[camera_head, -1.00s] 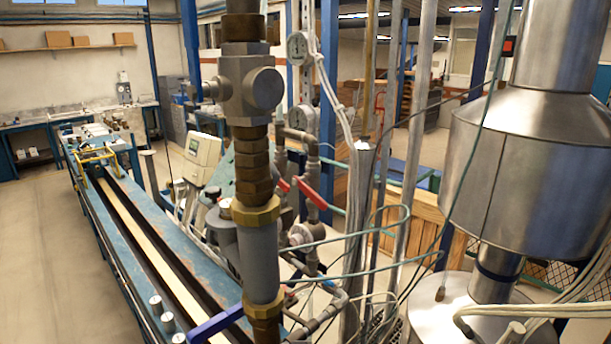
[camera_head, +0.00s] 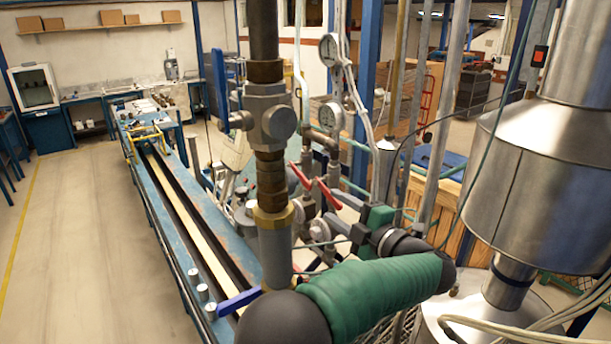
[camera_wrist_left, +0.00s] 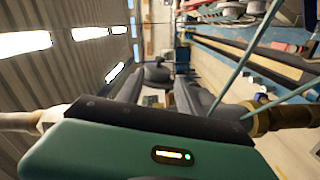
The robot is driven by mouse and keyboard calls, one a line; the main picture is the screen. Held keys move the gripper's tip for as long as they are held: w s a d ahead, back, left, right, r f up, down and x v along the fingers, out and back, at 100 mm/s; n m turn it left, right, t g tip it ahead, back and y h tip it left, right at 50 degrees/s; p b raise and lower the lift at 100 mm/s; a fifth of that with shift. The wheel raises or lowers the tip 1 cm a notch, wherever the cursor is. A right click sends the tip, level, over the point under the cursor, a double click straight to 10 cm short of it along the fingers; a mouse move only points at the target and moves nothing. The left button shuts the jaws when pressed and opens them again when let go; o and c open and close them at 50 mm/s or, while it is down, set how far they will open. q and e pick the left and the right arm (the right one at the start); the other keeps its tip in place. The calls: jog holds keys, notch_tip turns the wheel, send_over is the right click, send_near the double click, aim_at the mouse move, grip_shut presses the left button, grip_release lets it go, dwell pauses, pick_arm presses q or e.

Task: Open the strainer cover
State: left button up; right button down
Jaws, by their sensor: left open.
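A grey metal pipe fitting with a round end cap (camera_head: 278,122) sits on the brown vertical pipe in the head view. I cannot tell for sure whether this cap is the strainer cover. My left gripper (camera_head: 327,212) is open, with its dark fingers pointing left near the red valve handles (camera_head: 328,194), below and right of the fitting. I cannot tell whether it touches a handle. In the left wrist view the two dark fingers (camera_wrist_left: 158,90) stand apart, with dark round parts seen beyond the gap. My right gripper is not in view.
A brass-collared grey cylinder (camera_head: 273,238) stands on the same pipe. Two gauges (camera_head: 331,50) and several pipes and cables crowd the space behind. A large metal vessel (camera_head: 555,190) stands at the right. A long blue bench (camera_head: 165,210) runs at the left, with clear floor beside it.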

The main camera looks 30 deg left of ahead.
aim_at(296, 181)
pick_arm(q)
jog(key=p+x, duration=0.7)
jog(key=x, duration=0.8)
jog(key=shift+w+r+p, duration=0.15)
jog(key=shift+p, duration=0.15)
jog(key=shift+a, duration=0.5)
jog(key=shift+c, duration=0.4)
jog(key=shift+a+f, duration=0.2)
jog(key=shift+a, duration=0.05)
jog(key=c, duration=0.5)
jog(key=shift+d, duration=0.1)
grip_shut()
jog(key=shift+d+f, duration=0.1)
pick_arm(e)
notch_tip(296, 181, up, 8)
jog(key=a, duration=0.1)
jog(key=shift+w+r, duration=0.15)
